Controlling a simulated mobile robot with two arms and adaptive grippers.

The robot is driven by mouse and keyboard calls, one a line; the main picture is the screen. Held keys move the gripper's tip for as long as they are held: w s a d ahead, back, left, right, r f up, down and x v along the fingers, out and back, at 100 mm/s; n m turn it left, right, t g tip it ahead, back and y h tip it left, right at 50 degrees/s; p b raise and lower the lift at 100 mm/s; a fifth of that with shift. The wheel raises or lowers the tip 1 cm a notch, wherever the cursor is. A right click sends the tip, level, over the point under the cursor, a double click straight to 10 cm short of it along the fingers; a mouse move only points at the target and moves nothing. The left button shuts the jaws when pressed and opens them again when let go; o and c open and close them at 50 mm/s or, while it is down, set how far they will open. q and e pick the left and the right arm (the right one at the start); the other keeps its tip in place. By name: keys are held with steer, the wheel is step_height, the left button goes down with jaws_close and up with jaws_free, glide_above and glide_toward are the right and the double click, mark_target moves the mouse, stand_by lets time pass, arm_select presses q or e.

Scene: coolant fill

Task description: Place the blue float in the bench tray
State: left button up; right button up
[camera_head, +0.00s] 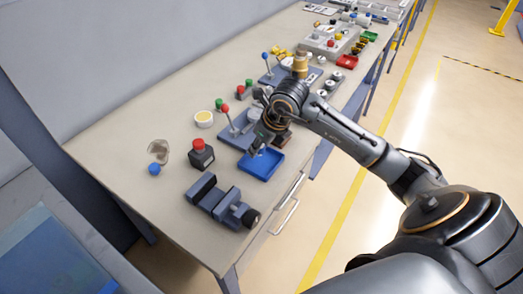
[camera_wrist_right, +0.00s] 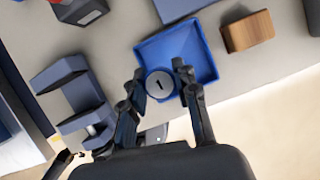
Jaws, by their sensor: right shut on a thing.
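The blue bench tray (camera_head: 260,166) lies on the bench near its front edge, and it also shows in the right wrist view (camera_wrist_right: 205,58). My right gripper (camera_head: 262,146) is over the tray and points down. In the wrist view it is shut on a round piece with a grey top and a dark mark (camera_wrist_right: 160,84). The piece is over the tray's near corner; I cannot tell whether it touches the tray floor. Its sides are hidden, so I cannot tell whether it is the float. A small blue ball (camera_head: 154,169) lies on the bench at left. My left gripper is not in view.
A red-topped dark block (camera_head: 201,154) and a dark grey fixture (camera_head: 222,204) stand left of the tray. A wooden block (camera_wrist_right: 247,31) stands close beside it. A lever panel (camera_head: 237,131) is behind.

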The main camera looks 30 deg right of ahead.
mark_target(258, 160)
steer(key=shift+w+d+f, duration=0.35)
steer(key=shift+d+f, duration=0.05)
steer(key=shift+f, duration=0.2)
steer(key=shift+w+d+f, duration=0.3)
steer(key=shift+d+f, duration=0.05)
steer(key=shift+f, duration=0.2)
step_height(258, 160, down, 3)
steer(key=shift+w+d+p, duration=0.1)
steer(key=shift+p, duration=0.95)
steer(key=shift+f, duration=0.2)
steer(key=shift+f, duration=0.1)
steer(key=shift+f+b, duration=0.15)
steer(key=shift+b, duration=0.2)
steer(key=o, duration=0.9)
